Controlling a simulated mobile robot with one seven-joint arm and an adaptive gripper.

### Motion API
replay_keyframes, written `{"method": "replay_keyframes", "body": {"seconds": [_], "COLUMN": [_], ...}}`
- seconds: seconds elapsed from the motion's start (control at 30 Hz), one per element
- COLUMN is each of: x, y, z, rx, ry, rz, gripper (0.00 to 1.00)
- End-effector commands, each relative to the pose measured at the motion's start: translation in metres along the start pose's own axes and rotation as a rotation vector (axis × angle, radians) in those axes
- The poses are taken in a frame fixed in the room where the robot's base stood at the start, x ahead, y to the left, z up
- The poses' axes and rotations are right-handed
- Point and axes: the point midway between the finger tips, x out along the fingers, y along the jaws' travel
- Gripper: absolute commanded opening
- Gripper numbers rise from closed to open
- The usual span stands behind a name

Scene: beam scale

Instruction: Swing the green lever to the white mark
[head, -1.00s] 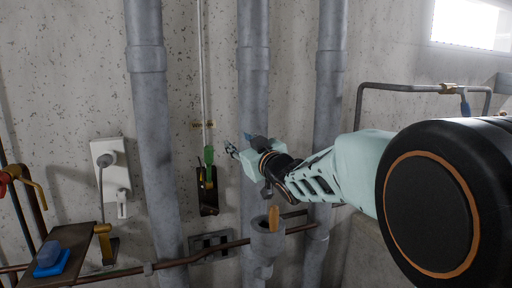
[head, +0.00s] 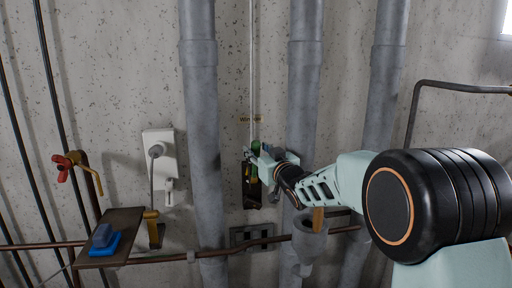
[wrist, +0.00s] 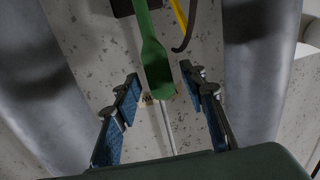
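The green lever (head: 256,145) stands at a black plate (head: 252,196) on the wall, partly hidden behind my gripper. In the wrist view its wide green end (wrist: 156,65) points down the picture, between the two fingertips. My gripper (wrist: 160,88) is open, with one blue-padded finger on each side of the lever end and a gap on both sides. In the head view my gripper (head: 257,163) is in front of the plate's upper part. A yellow strip (wrist: 180,16) and a dark hooked piece show beside the lever. I cannot make out a white mark.
Thick grey pipes stand left (head: 204,150) and right (head: 303,90) of the lever. A small label (head: 249,119) and a thin pale line are above it. A grey cup-like fitting (head: 309,238) is below my arm. A shelf (head: 122,228) with a blue sponge (head: 103,240) is at left.

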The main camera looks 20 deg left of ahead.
Motion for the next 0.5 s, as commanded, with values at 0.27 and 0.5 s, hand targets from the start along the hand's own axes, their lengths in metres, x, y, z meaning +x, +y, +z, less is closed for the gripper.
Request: {"method": "replay_keyframes", "body": {"seconds": [0.27,0.5], "x": [0.017,0.018], "y": [0.0,0.0], "z": [0.0,0.0], "rx": [-0.001,-0.001], "ry": [0.0,0.0], "rz": [0.0,0.0], "gripper": [0.39,0.39]}}
